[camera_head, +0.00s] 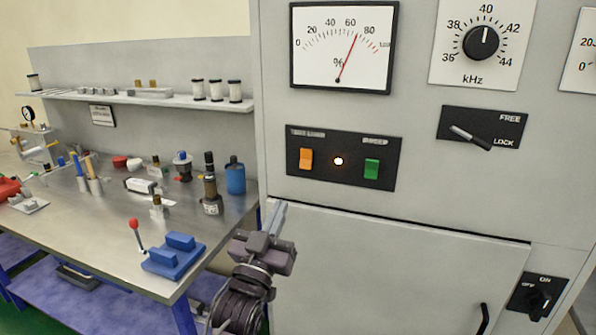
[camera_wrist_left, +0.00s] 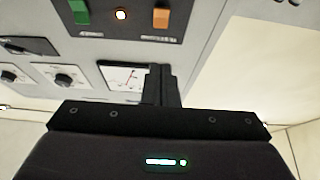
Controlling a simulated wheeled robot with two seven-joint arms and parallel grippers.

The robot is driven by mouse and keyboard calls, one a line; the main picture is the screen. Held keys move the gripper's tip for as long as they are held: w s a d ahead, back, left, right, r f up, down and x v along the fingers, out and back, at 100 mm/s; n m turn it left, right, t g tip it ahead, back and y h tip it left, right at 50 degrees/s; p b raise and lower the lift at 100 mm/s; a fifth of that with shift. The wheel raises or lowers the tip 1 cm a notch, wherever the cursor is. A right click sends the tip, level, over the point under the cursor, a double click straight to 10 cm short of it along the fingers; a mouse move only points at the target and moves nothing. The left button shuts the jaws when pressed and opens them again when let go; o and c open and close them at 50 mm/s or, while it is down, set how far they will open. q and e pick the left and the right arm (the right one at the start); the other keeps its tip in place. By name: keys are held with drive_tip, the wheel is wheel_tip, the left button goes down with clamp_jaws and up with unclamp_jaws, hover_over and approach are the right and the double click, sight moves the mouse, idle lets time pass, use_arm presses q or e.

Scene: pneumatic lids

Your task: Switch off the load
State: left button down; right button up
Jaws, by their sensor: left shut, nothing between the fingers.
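Small labels sit above the rockers, too blurred to read surely. My left gripper (camera_head: 278,216) is shut and empty, below and left of the panel, apart from it. In the left wrist view, upside down, the shut fingers (camera_wrist_left: 160,84) show with the orange rocker (camera_wrist_left: 161,18), lamp (camera_wrist_left: 121,15) and green rocker (camera_wrist_left: 81,12) beyond them. My right gripper is out of view.
A percent meter (camera_head: 343,47) reads about 70. A kHz knob (camera_head: 481,42), a FREE/LOCK lever (camera_head: 471,137) and an ON/OFF rotary switch (camera_head: 539,299) are on the cabinet. A cabinet door (camera_head: 400,270) lies below the panel. A cluttered workbench (camera_head: 110,225) stands left.

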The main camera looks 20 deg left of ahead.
use_arm(q)
drive_tip(key=p, duration=0.5)
approach(306, 159)
wheel_tip(306, 159, up, 4)
drive_tip(key=w, duration=0.2)
drive_tip(key=w+f+p, duration=0.1)
drive_tip(key=w, duration=0.1)
drive_tip(key=shift+w, duration=0.2)
drive_tip(key=shift+w+f, duration=0.2)
drive_tip(key=shift+w, duration=0.25)
